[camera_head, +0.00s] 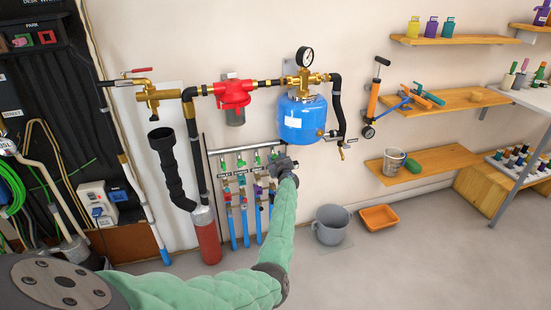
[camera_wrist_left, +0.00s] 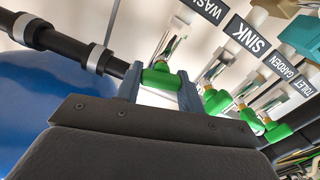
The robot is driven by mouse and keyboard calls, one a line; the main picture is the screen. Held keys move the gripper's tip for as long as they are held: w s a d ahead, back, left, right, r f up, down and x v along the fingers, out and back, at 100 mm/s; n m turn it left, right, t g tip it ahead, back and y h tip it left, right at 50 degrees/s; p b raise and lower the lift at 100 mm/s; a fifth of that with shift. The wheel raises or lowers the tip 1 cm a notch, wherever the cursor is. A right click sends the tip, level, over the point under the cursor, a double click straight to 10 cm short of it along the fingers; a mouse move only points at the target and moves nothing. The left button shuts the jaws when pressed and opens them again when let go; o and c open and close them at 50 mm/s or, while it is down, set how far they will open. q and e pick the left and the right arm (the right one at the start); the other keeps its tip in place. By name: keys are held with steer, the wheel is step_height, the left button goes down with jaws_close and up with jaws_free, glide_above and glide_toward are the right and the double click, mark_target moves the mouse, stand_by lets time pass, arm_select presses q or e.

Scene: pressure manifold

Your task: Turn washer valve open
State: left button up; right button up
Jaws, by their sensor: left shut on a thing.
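My left gripper (camera_head: 284,165) is at the right end of the valve row on the wall manifold. In the left wrist view its two grey fingers (camera_wrist_left: 159,86) are shut on the green handle of the washer valve (camera_wrist_left: 158,76), one finger on each side. The label above it reads "WAS", with the rest cut off. In the head view the gripper hides most of this valve. The sink valve (camera_wrist_left: 216,101) and further green valves sit beside it in the wrist view. My right gripper is not in view.
A blue pressure tank (camera_head: 303,122) hangs close to the right of the gripper. A red filter (camera_head: 233,93) and black pipes are above. A grey bucket (camera_head: 331,226) and an orange tray (camera_head: 379,217) stand on the floor. Wooden shelves (camera_head: 432,161) are at the right.

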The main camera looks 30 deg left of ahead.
arm_select(q)
steer(key=shift+n, duration=0.9)
steer(key=shift+f+n, duration=0.1)
steer(key=shift+n, duration=0.9)
steer(key=n+b, duration=0.1)
steer(key=n, duration=0.2)
steer(key=shift+s+f+n, duration=0.1)
steer(key=shift+n, duration=0.2)
steer(key=n+b, duration=0.3)
steer(key=n, duration=0.3)
steer(key=shift+a+f+n, duration=0.1)
steer(key=shift+f+n, duration=0.05)
steer(key=shift+n, duration=0.65)
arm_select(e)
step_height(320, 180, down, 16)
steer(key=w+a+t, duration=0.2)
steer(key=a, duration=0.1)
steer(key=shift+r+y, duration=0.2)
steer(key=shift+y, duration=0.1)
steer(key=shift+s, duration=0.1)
arm_select(q)
steer(key=o, duration=1)
steer(key=shift+s, duration=0.1)
